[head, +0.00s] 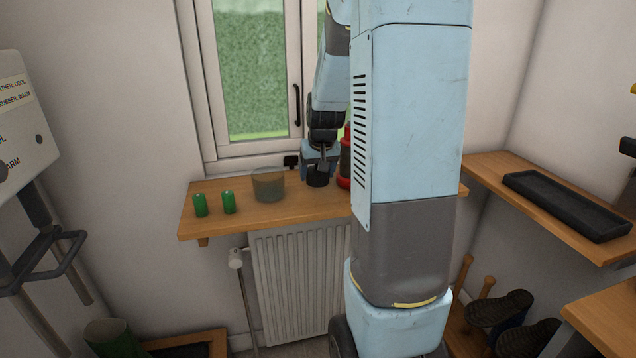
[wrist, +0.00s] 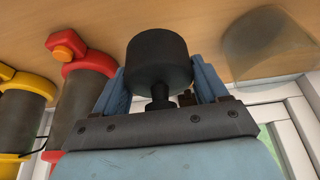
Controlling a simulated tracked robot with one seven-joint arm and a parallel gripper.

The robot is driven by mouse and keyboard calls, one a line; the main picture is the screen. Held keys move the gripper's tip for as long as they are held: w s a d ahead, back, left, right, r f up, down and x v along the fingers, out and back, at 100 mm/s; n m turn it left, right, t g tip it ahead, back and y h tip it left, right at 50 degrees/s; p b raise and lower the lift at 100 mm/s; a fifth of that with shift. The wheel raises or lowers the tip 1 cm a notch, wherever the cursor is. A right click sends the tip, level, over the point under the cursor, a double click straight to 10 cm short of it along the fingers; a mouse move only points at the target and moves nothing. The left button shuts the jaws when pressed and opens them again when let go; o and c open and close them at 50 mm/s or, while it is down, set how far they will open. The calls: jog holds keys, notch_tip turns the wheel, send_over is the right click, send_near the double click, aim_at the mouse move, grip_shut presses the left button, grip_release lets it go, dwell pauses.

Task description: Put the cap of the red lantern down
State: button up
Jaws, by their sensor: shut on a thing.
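My gripper (head: 320,166) is shut on the black round cap (head: 317,180) over the window shelf. In the wrist view the cap (wrist: 158,62) sits between the blue fingers of my gripper (wrist: 160,85), with its narrow stem toward the palm. I cannot tell whether the cap touches the shelf. The red lantern (head: 345,165) stands just right of the cap, partly hidden by my arm. In the wrist view the red lantern (wrist: 85,62) is left of my gripper, with an orange knob on its red part.
The wooden shelf (head: 245,218) also holds a see-through pot (head: 268,186) left of the cap and two green cylinders (head: 214,203) farther left. A yellow lantern (wrist: 22,85) is beyond the red one in the wrist view. Bare shelf lies in front of the pot. A window (head: 252,70) is behind.

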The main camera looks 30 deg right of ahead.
aim_at(314, 190)
jog(key=shift+w+f, duration=0.4)
jog(key=shift+f, duration=0.1)
notch_tip(314, 190, down, 3)
jog(key=shift+w+f, duration=0.15)
jog(key=o, duration=1)
jog(key=shift+f, duration=0.1)
